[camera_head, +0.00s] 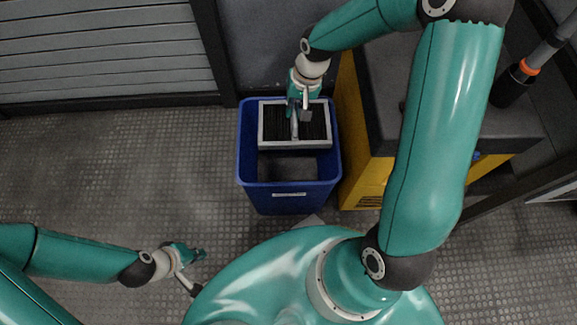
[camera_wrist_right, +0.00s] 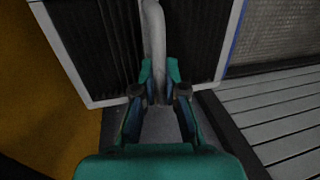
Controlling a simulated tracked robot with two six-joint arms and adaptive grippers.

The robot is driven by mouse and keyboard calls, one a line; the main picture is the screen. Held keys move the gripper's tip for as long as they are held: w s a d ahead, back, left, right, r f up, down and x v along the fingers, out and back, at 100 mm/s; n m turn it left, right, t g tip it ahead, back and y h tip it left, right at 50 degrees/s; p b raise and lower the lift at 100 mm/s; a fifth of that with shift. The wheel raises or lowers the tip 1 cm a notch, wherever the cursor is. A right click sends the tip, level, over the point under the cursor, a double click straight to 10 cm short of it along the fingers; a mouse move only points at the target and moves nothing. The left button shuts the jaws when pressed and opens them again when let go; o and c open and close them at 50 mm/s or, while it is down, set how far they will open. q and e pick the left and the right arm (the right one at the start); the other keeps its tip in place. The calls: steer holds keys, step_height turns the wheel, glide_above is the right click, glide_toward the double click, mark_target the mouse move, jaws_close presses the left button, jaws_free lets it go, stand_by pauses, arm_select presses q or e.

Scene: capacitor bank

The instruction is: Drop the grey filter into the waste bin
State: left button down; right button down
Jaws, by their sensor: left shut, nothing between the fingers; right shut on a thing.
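The grey filter (camera_head: 294,144) is a flat panel with a light grey frame, dark pleats and a handle across it. In the head view it is over the far part of the opening of the blue waste bin (camera_head: 289,197). My right gripper (camera_head: 299,110) is shut on the filter's handle. In the right wrist view the fingers (camera_wrist_right: 160,88) close around the pale handle, with the filter's pleated face (camera_wrist_right: 103,45) behind. Whether the filter touches the bin's rim I cannot tell. My left gripper (camera_head: 203,255) is shut and empty, low at the left, away from the bin.
A yellow and black cabinet (camera_head: 358,135) stands right beside the bin. A grey slatted panel (camera_head: 105,55) is at the back left. The patterned floor left of the bin is clear. A dark tool with an orange ring (camera_head: 527,67) is at the upper right.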

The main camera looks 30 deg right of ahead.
steer(key=shift+f+b, duration=1.85)
steer(key=shift+f, duration=0.85)
steer(key=c, duration=1.2)
jaws_free()
steer(key=shift+o, duration=0.2)
steer(key=r, duration=0.3)
steer(key=d+r, duration=0.1)
steer(key=r, duration=0.3)
steer(key=s+d+r, duration=0.1)
steer(key=r, duration=0.3)
steer(key=shift+r, duration=0.25)
steer(key=shift+s+r, duration=0.1)
steer(key=shift+r, duration=0.05)
